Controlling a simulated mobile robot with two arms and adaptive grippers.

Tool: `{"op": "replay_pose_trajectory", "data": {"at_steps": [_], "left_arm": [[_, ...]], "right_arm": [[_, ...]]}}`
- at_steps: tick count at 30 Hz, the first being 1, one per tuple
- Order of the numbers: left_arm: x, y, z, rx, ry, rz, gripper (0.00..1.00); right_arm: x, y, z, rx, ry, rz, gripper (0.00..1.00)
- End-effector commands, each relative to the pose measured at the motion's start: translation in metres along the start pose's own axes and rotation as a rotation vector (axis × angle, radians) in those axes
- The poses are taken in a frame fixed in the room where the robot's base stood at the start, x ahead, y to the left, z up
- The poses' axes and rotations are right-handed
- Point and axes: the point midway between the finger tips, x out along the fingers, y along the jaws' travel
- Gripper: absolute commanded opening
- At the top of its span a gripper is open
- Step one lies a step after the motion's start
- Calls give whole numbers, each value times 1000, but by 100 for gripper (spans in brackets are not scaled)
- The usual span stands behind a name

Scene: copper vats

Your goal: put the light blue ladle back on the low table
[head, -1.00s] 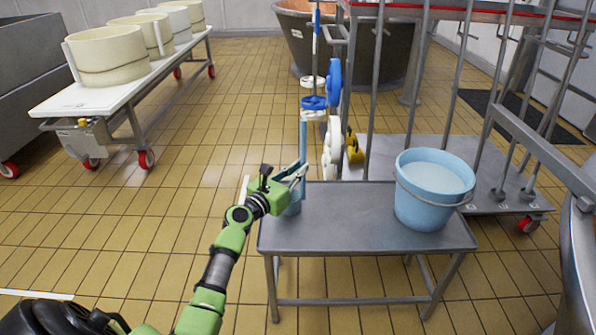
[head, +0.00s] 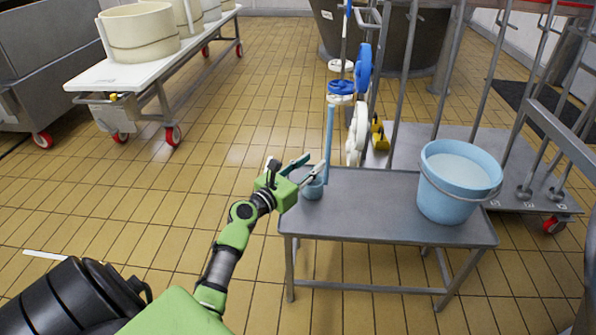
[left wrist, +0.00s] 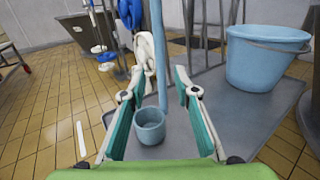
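The light blue ladle (head: 313,190) stands at the left end of the grey metal low table (head: 380,208), its cup on the tabletop and its long handle pointing up. In the left wrist view the ladle's cup (left wrist: 149,126) shows between and beyond the fingers, with the handle rising behind it. My left gripper (head: 308,166) is open beside the ladle, fingers spread to either side of it in the left wrist view, with visible gaps. My right gripper is not in view.
A light blue bucket (head: 458,182) stands on the table's right end. Blue and white tools (head: 357,130) hang behind the table by a metal rack. A white cart (head: 120,72) with cream tubs is at the upper left. The middle of the tabletop is clear.

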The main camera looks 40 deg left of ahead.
Motion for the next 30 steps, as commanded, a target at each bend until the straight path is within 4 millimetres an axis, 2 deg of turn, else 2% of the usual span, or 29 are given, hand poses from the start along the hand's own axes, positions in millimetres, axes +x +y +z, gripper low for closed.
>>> {"op": "replay_pose_trajectory", "data": {"at_steps": [1, 4, 11, 14, 17, 19, 21, 23, 24, 27, 30], "left_arm": [[-13, 0, 0, 0, 2, 0, 28], [-32, 0, 1, 1, 2, 1, 28], [-57, -1, 0, 3, 1, -2, 28], [-62, -17, -5, 88, 24, -42, 28], [-71, -63, -21, 346, 84, -167, 28], [-87, -107, -43, 625, 134, -309, 28], [-112, -152, -70, 945, 171, -486, 28], [-139, -183, -92, 1220, 183, -647, 28], [-159, -199, -106, 1395, 181, -757, 28], [-212, -226, -135, 1804, 145, -1038, 28], [-263, -234, -151, 2143, 77, -1318, 28]], "right_arm": [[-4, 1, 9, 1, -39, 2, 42], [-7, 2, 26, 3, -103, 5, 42], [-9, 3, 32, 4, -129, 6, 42], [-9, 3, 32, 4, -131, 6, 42], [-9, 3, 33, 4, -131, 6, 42], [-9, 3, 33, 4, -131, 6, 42], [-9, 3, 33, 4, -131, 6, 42], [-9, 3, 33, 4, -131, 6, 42], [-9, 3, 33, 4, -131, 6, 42], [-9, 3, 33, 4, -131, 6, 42], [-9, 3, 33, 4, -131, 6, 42]]}}
